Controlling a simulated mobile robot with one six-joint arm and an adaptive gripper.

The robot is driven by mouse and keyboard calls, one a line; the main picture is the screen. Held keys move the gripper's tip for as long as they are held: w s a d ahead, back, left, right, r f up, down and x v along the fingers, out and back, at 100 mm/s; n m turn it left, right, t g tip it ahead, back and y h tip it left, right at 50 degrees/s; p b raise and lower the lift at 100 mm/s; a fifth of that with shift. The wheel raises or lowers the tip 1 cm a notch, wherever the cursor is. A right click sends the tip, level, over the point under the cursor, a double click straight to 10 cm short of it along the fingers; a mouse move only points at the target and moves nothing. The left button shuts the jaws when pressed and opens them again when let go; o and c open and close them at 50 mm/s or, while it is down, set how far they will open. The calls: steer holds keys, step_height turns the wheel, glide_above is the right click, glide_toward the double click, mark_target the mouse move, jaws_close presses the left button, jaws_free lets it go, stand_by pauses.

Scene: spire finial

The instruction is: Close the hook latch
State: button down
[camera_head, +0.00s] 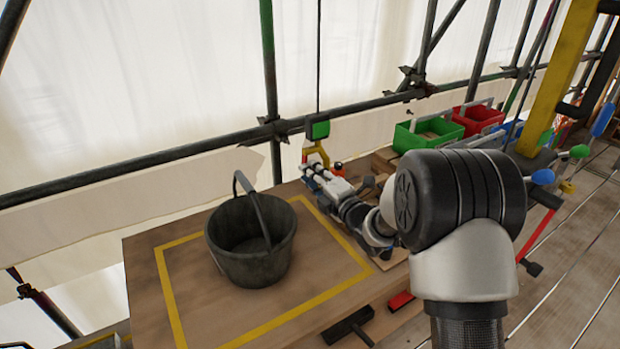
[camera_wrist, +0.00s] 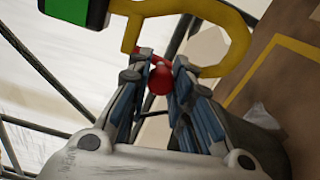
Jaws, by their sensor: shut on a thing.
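A yellow hook (camera_wrist: 236,42) hangs below a green block (camera_wrist: 78,8) in the wrist view. In the head view the hook (camera_head: 317,155) is small, above the far edge of the table, under the green block (camera_head: 319,129) on a vertical line. The red latch (camera_wrist: 158,80) with its rounded knob lies at the hook's mouth, between the yellow shank and the hook's tip. My gripper (camera_wrist: 158,70) is shut on the red latch, with a finger on each side of it. The fingers partly hide the latch ends, so I cannot tell whether it touches the tip.
A dark bucket (camera_head: 250,250) with its handle up stands inside a yellow taped square on the wooden table (camera_head: 145,262). Green (camera_head: 425,133) and red (camera_head: 477,118) bins are at the back right. Scaffold pipes (camera_head: 270,75) run behind the hook. The table's left part is clear.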

steer(key=shift+w+d+n, duration=0.15)
steer(key=shift+d+n, duration=0.05)
steer(key=shift+n, duration=0.3)
steer(key=c, duration=1.4)
jaws_free()
steer(key=v, duration=1.2)
